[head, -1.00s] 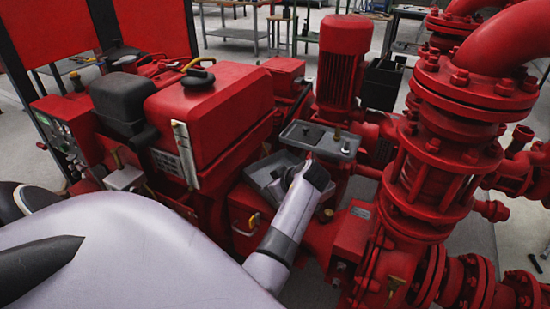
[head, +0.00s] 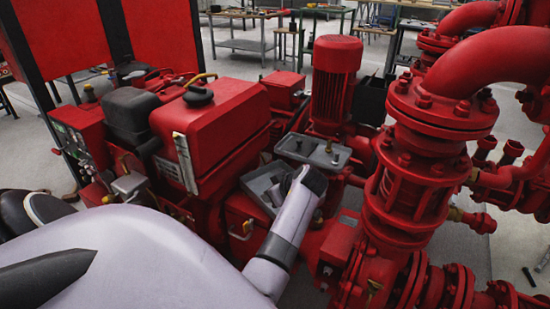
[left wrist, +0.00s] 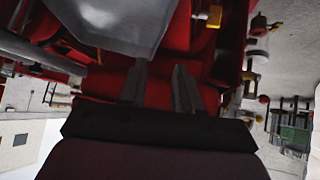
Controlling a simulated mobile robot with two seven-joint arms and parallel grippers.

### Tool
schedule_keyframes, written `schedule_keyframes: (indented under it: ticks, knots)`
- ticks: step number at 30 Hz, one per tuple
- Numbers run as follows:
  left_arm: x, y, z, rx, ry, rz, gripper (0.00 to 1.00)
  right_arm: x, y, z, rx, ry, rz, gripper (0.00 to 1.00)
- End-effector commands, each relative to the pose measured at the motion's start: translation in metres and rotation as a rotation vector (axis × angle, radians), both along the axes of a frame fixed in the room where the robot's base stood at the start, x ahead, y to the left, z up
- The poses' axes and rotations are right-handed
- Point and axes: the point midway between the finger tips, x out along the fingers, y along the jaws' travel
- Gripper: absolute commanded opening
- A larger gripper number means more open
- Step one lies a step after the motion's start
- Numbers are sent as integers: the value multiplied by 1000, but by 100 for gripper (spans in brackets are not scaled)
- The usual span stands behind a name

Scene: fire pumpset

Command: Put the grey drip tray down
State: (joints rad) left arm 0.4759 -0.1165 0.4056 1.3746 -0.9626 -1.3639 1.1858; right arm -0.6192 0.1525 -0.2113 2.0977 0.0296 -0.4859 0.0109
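A grey tray (head: 258,181) with a raised rim shows in the head view, partly hidden behind my left arm. It is among the red pump parts. In the left wrist view a grey tray surface (left wrist: 115,22) fills the top, just beyond the fingertips. My left gripper (left wrist: 160,72) has its two fingers apart, with red showing between them. I cannot tell whether a finger touches the tray. In the head view the left gripper is hidden by my wrist. A second, shallower grey tray (head: 292,147) with small items lies just behind. My right gripper is not in view.
A red engine block (head: 225,125) stands left of the trays. A red motor (head: 336,80) stands behind, and thick red flanged pipes (head: 425,130) rise close on the right. Workbenches (head: 240,45) stand far back, with open floor before them.

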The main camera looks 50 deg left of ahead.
Motion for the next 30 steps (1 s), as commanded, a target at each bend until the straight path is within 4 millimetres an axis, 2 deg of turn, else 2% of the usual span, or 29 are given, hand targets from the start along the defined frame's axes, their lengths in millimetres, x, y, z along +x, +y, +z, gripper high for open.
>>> schedule_keyframes:
  ticks: [7,11,14,17,20,23,26,30]
  knots:
    - [0,3,6,0,-1,-1,33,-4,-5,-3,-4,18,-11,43]
    - [-2,4,2,7,7,-33,33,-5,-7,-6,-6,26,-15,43]
    - [-6,2,-8,28,24,-139,33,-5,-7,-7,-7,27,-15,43]
    - [-12,-8,-25,62,53,-328,33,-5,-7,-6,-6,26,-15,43]
    - [-19,-29,-40,99,78,-553,33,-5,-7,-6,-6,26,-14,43]
    - [-29,-59,-54,130,93,-781,33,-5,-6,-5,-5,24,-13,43]
    - [-47,-97,-67,156,97,-1012,33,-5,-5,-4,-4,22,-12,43]
    - [-84,-162,-77,177,63,-1322,33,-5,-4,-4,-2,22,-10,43]
